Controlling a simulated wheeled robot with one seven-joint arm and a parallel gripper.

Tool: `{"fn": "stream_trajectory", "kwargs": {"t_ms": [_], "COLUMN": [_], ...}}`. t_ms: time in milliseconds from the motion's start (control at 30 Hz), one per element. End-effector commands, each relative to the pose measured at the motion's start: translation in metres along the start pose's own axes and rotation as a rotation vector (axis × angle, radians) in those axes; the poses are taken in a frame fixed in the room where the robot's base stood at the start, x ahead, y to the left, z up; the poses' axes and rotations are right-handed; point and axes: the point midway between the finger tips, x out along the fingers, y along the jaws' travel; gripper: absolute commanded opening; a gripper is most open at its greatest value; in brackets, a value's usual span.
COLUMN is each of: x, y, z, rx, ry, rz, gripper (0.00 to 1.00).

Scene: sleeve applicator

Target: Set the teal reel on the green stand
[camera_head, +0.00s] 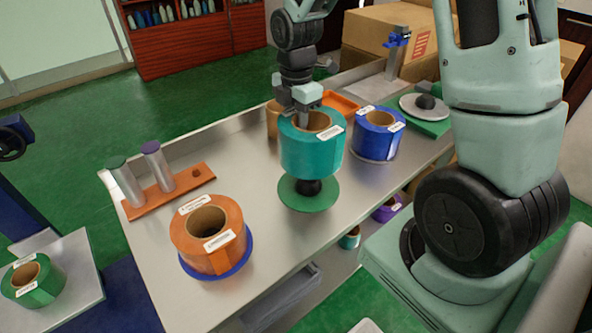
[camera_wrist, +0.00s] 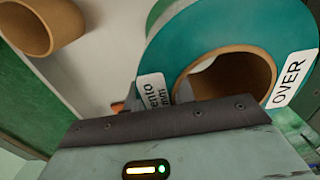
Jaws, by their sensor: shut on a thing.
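The teal reel (camera_head: 309,153), with a brown cardboard core and white labels, is upright near the table's middle. My gripper (camera_head: 306,112) reaches down from above and is shut on the reel's wall at its top. The green stand (camera_head: 306,198), a round disc with a black hub, is right below the reel. The black hub shows between the reel's underside and the disc, so the reel is held above the disc. Whether the hub's top is inside the core is hidden. In the wrist view, the teal reel (camera_wrist: 206,40) and its open core lie beyond my gripper's body.
An orange reel (camera_head: 205,240) on a blue disc stands front left. A grey disc (camera_head: 408,105) with a black knob sits back right. An orange bar (camera_head: 170,192) carries two cylinders.

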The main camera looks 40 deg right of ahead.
Motion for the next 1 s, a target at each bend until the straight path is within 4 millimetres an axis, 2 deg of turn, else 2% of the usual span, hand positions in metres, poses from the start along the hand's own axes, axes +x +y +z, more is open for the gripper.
{"fn": "stream_trajectory", "kwargs": {"t_ms": [67,400,667,900,1000], "x": [0.004,0.052,0.066,0.093,0.099], "y": [0.0,0.0,0.0,-0.001,0.0], "z": [0.0,0.0,0.0,0.0,0.0], "rx": [0.0,-0.001,0.0,-0.001,-0.001], "ry": [0.0,-0.001,-0.001,-0.001,-0.001], "rz": [-0.002,-0.003,-0.001,-0.003,-0.001], "gripper": [0.0,0.0,0.0,0.0,0.0]}}
